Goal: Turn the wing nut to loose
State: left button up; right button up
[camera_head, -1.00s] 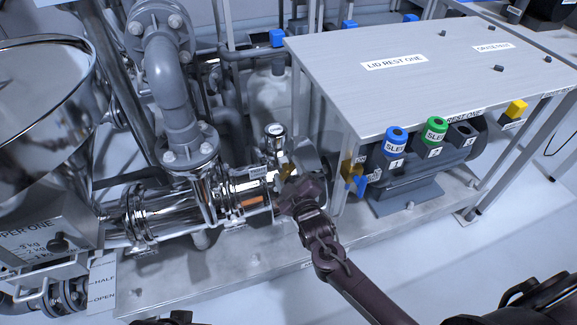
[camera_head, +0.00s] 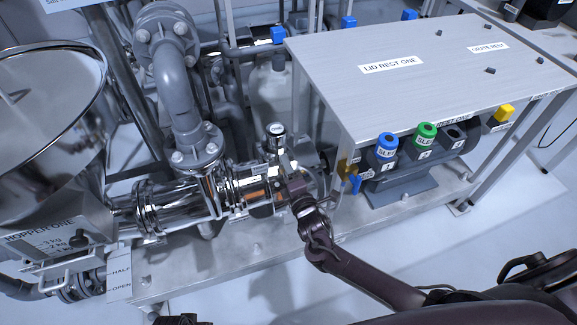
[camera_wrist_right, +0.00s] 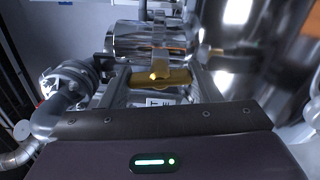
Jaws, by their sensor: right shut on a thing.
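The brass wing nut (camera_wrist_right: 163,77) shows in the middle of the right wrist view, between the two fingers of my right gripper (camera_wrist_right: 160,82). My right gripper is shut on it. In the head view my right gripper (camera_head: 290,186) is at the right end of the shiny clamped pipe (camera_head: 180,206), and it hides the wing nut there. How far the nut has been turned cannot be told. My left gripper cannot be made out; only a dark part of me shows at the bottom edge.
A round gauge (camera_head: 275,130) stands just above the grip. Hopper one (camera_head: 50,120) is at the left. The grey table with the lid rest label (camera_head: 420,90) is at the right, with blue and green sleeves (camera_head: 427,133) by its front edge. Open floor lies in front.

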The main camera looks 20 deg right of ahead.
jog(key=n+p, duration=0.3)
jog(key=n, duration=0.5)
pick_arm(q)
jog(key=s+a+f+p, duration=0.1)
jog(key=s+a+f, duration=0.2)
jog(key=s+f, duration=0.3)
jog(key=shift+s+a+f+p, duration=0.15)
jog(key=shift+s+f+p, duration=0.25)
jog(key=shift+f, duration=1.4)
pick_arm(e)
jog(key=shift+f+n, duration=0.15)
jog(key=shift+n, duration=2.55)
pick_arm(q)
jog(key=shift+s+f, duration=0.1)
jog(key=shift+s, duration=0.1)
pick_arm(e)
jog(key=o, duration=1)
pick_arm(q)
jog(key=shift+w, duration=0.1)
pick_arm(e)
jog(key=shift+d, duration=0.1)
